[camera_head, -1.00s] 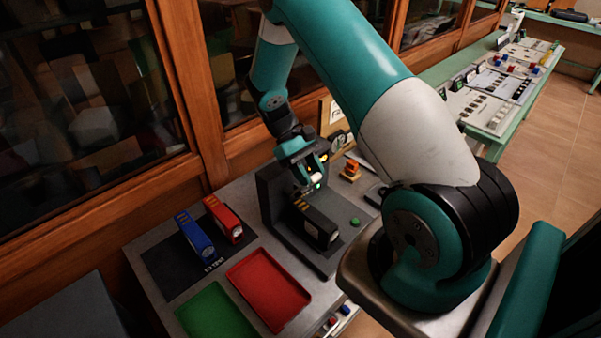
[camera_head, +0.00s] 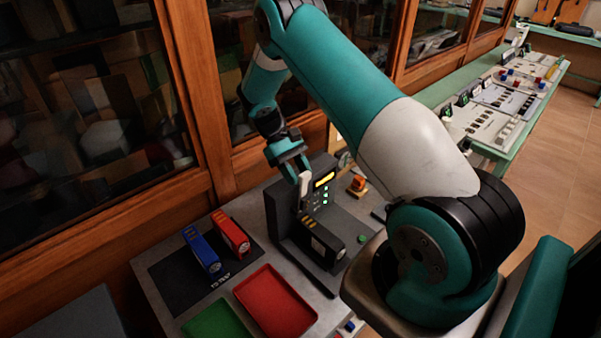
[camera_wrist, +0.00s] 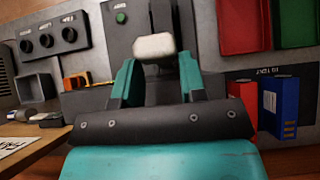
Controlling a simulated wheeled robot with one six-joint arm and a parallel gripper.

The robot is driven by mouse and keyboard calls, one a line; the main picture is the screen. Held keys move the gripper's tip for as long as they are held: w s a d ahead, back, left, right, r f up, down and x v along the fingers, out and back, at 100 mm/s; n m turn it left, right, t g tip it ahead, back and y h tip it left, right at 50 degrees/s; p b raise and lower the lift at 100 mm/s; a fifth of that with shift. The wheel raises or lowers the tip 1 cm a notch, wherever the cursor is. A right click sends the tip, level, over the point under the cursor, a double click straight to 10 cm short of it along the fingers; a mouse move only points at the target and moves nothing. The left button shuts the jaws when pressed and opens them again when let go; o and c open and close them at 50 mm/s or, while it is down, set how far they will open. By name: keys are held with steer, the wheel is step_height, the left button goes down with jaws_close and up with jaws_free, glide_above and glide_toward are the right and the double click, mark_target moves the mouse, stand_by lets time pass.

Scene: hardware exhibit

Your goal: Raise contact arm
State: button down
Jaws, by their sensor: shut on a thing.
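My gripper (camera_head: 303,172) is shut on the white handle (camera_head: 305,184) of the contact arm, at the dark test station (camera_head: 287,212). In the wrist view the white handle (camera_wrist: 154,46) sits between the teal fingers of my gripper (camera_wrist: 156,66). How the handle joins the station is hidden behind my fingers. A black module (camera_head: 322,242) with yellow marks lies in the station below the handle.
A blue module (camera_head: 202,250) and a red module (camera_head: 231,233) lie on a black mat (camera_head: 180,286) at left. A red tray (camera_head: 275,302) and a green tray (camera_head: 219,320) are in front. An orange object (camera_head: 357,186) and a green button (camera_head: 362,239) are at right.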

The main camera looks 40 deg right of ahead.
steer(key=shift+f, duration=0.25)
steer(key=c, duration=0.7)
jaws_free()
steer(key=shift+w, duration=0.1)
steer(key=shift+r, duration=0.1)
steer(key=shift+w+r, duration=0.3)
steer(key=shift+w, duration=0.05)
steer(key=p+v, duration=0.2)
steer(key=v, duration=0.3)
steer(key=shift+s+r+p, duration=0.1)
steer(key=shift+r+p, duration=0.2)
steer(key=shift+p, duration=0.05)
steer(key=w+p, duration=0.1)
steer(key=p, duration=0.2)
steer(key=shift+r, duration=0.35)
steer(key=shift+w+a, duration=0.1)
steer(key=shift+w, duration=0.05)
